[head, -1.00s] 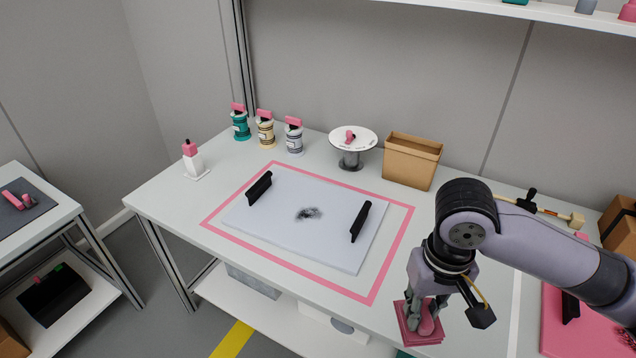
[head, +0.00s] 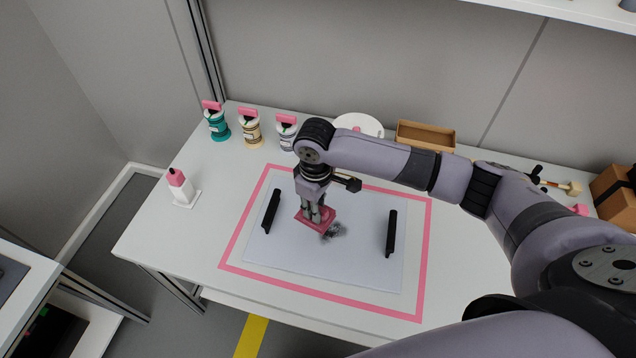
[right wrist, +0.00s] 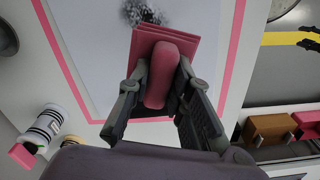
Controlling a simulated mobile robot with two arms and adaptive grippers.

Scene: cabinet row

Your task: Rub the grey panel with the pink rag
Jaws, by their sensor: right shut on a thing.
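The grey panel (head: 350,268) is a pale flat board with two black handles, lying inside a pink outline on the white table. A dark smudge (head: 334,231) marks its middle; it also shows in the right wrist view (right wrist: 140,12). My right gripper (head: 316,216) is over the panel, shut on the pink rag (head: 304,222) by its rounded grip (right wrist: 162,76). The rag is at the left edge of the smudge and partly covers it in the head view. I cannot tell whether the rag touches the panel. My left gripper is not in view.
Three lidded jars (head: 251,130) stand at the back left, and a white bottle (head: 180,187) at the left. A round white stand (head: 358,124) and a cardboard box (head: 425,136) are behind my right arm. The table's front strip is clear.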

